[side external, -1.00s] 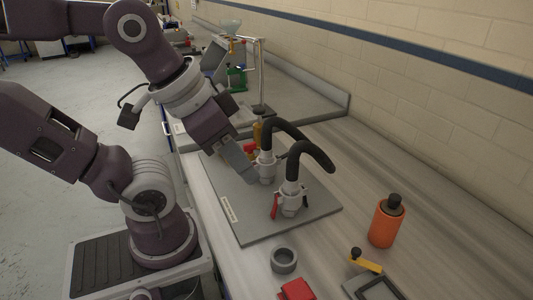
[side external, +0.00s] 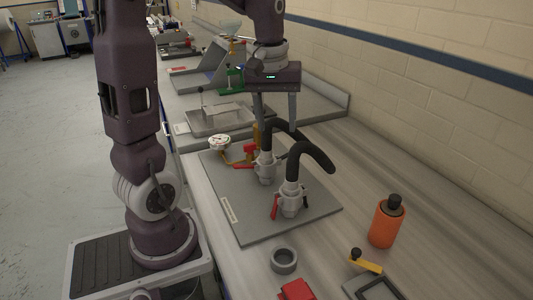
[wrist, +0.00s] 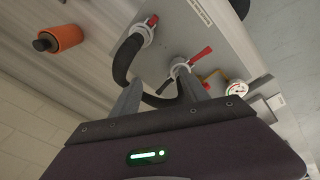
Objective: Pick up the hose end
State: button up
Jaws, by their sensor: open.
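Two short black hoses stand on silver couplings on a grey plate (side external: 235,185). The front hose (side external: 318,155) bends over to the right from its red-levered coupling (side external: 291,199); it also shows in the wrist view (wrist: 121,62). The rear hose (side external: 268,136) rises from the rear coupling (side external: 265,168) and curves right behind the front one. My gripper (side external: 275,124) points down with its fingers apart at the rear hose's upper bend. In the wrist view, my gripper (wrist: 165,80) is open, with the rear hose near its fingers. I cannot tell whether they touch it.
A pressure gauge (side external: 219,143) on a brass fitting stands left of the rear coupling. A metal tray (side external: 220,119) sits behind the plate.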

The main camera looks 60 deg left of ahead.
aim_at(267, 147)
jog(key=a+f+n, duration=0.1)
jog(key=a, duration=0.1)
jog(key=w+a+f+n, duration=0.1)
jog(key=a+f, duration=0.1)
jog(key=a, duration=0.1)
jog(key=a+f+n+g, duration=0.1)
jog(key=a+f, duration=0.1)
jog(key=shift+w+a+f+n+h, duration=0.1)
jog(key=shift+w+a+n+h, duration=0.2)
jog(key=shift+a+n, duration=0.1)
notch_tip(267, 147, down, 7)
jog(key=shift+s+r, duration=0.1)
jog(key=shift+s, duration=0.05)
grip_shut()
